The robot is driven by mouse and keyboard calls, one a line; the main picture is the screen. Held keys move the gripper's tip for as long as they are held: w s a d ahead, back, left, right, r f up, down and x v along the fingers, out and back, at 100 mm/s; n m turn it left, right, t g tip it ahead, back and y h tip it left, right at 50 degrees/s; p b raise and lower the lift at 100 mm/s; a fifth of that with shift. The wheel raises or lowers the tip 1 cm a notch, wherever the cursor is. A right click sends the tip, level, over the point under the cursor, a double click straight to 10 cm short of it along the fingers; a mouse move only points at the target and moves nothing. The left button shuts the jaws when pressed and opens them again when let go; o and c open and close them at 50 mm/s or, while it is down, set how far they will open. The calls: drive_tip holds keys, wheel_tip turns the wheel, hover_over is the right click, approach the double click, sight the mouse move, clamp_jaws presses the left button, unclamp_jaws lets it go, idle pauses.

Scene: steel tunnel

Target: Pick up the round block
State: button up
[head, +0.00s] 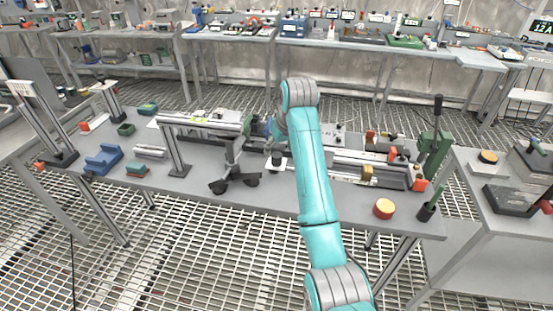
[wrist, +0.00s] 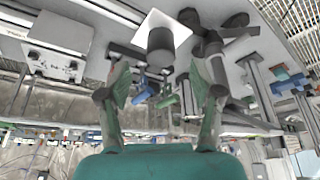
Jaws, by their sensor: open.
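A round block (head: 384,208) with an orange-red side and a pale yellow top sits upright near the front right edge of the middle table (head: 270,197). My arm reaches over this table, left of the block. My gripper (wrist: 164,78) shows in the wrist view with its two fingers spread apart and nothing held between them. In the head view the gripper is largely hidden behind my arm, well to the left of and beyond the round block. I cannot make out the round block in the wrist view.
A dark cup with a green handle (head: 427,212) stands right of the block, and a green lever press (head: 435,140) behind it. A rail fixture (head: 345,165) lies behind the block. A black stand (head: 233,178) is left of my arm. Another yellow-topped disc (head: 488,157) sits on the right table.

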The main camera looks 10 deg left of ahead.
sight(277, 155)
drive_tip(key=shift+x, duration=2.35)
drive_tip(key=shift+s, duration=0.1)
clamp_jaws()
